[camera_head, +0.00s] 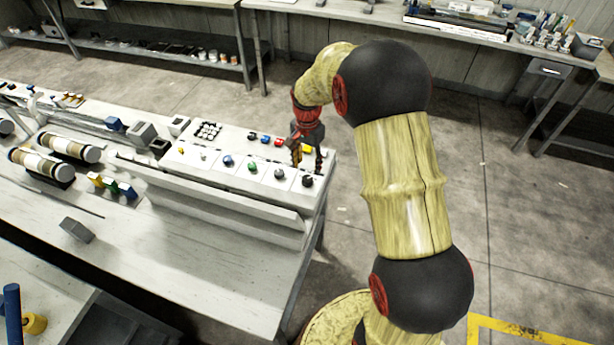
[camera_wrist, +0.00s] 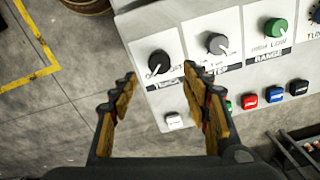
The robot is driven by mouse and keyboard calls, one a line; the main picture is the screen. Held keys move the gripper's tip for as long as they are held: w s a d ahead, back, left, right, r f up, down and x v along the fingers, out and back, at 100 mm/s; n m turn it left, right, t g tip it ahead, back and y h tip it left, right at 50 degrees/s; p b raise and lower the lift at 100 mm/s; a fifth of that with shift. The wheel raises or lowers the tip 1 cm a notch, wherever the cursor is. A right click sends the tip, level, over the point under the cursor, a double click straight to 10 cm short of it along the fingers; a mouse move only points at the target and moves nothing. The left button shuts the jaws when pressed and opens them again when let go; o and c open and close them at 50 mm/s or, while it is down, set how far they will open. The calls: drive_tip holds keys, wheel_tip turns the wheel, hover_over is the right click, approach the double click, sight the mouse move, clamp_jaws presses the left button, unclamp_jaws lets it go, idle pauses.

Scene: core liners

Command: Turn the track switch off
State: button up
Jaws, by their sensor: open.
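No label that I can read says track, so I cannot tell for sure which control is the track switch. A small white switch (camera_wrist: 174,121) sits on the panel between my fingers in the wrist view. A black knob (camera_wrist: 158,63) is just beyond the fingertips in that view, and it also shows in the head view (camera_head: 307,181). My gripper (camera_head: 307,168) is open and empty over the right end of the console. In the wrist view my gripper (camera_wrist: 160,78) has its fingers apart, pointing at the panel. Whether a fingertip touches the panel is unclear.
A grey knob (camera_wrist: 217,44) and a green knob (camera_wrist: 276,28) stand beside the black one. Red (camera_wrist: 249,102), blue (camera_wrist: 274,95) and black (camera_wrist: 299,88) switches are right of the white switch. Core tubes (camera_head: 70,147) lie on the bench's left. Floor right of the bench is clear.

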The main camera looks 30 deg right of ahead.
sight(307, 178)
wheel_tip(307, 178, down, 7)
drive_tip(key=shift+f+b, duration=0.2)
drive_tip(key=shift+b, duration=0.5)
drive_tip(key=shift+c, duration=0.3)
drive_tip(key=c, duration=1.1)
